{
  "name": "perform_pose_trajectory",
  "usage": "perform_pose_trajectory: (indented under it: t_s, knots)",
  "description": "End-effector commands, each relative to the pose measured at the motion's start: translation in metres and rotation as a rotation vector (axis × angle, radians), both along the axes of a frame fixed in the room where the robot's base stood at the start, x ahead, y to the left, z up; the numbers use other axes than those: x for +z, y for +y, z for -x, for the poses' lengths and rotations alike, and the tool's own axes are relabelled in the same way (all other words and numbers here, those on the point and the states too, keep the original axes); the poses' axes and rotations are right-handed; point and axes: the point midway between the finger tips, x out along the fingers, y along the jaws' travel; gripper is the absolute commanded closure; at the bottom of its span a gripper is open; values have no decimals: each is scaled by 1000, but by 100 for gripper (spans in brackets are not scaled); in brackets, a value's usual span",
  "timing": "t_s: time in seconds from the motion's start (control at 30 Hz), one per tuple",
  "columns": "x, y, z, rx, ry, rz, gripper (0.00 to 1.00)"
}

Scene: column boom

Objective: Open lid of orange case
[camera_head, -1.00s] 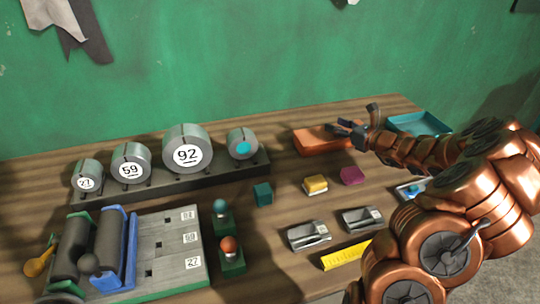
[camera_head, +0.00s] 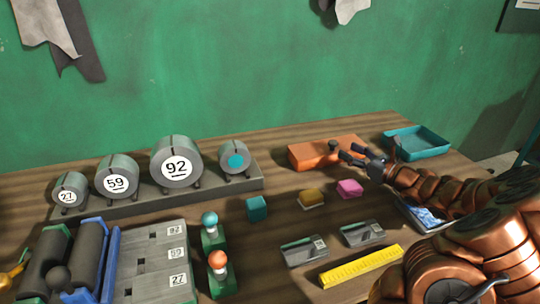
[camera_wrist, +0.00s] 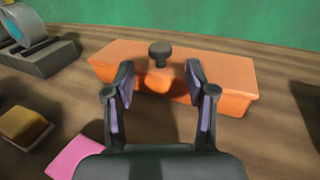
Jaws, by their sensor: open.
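The orange case (camera_head: 313,153) is a low box near the back of the table, right of the row of grey cylinders. Its lid looks closed and has a dark round knob (camera_head: 333,145) on top. In the wrist view the case (camera_wrist: 225,82) lies straight ahead, with the knob (camera_wrist: 160,52) near its upper middle. My gripper (camera_head: 352,154) is open at the right part of the case. In the wrist view its fingers (camera_wrist: 159,80) are spread, with the knob beyond and between the tips. I see no contact with the knob.
A teal tray (camera_head: 417,143) stands right of the case. A pink block (camera_head: 350,188), a yellow block (camera_head: 311,197) and a teal cube (camera_head: 257,208) lie in front. Grey cylinders on a rack (camera_head: 150,198) stand left. A yellow bar (camera_head: 360,266) lies near the front.

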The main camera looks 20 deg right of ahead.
Motion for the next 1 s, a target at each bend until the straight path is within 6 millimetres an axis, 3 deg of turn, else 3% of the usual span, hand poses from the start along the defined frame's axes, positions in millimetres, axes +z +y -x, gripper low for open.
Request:
perform_pose_trajectory:
  t_s: [0.07,0.53,1.0]
  knots:
    - [0,-5,11,-3,0,0,44]
    - [31,64,-1,157,-8,125,44]
    - [57,134,1,333,-22,266,44]
